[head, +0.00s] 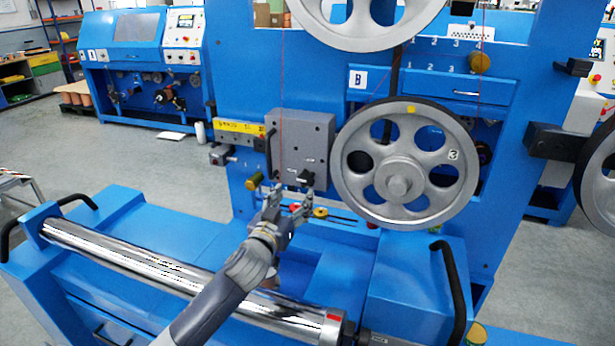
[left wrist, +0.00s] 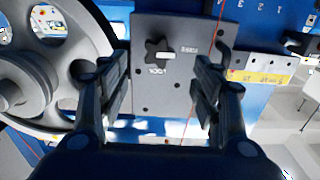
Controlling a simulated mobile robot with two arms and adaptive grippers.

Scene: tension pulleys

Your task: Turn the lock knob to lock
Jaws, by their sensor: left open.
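The lock knob is a black, lobed knob on the lower right of a grey plate (head: 302,138) in the head view (head: 306,178). In the left wrist view the knob (left wrist: 153,50) has a white bar that points right, towards an upside-down word that looks like FREE. An upside-down LOCK shows just below it. My left gripper (head: 292,193) is in front of the plate's lower edge, open and empty. In the left wrist view its fingers (left wrist: 163,82) stand wide apart on either side of the knob, and no contact shows. My right gripper is not in view.
A large spoked wheel (head: 350,150) stands close to the right of the plate. A thin red line (head: 282,90) runs down in front of the plate. A chrome roller (head: 130,262) and black handles (head: 452,285) are in the foreground. A yellow-labelled bar (head: 238,130) is left of the plate.

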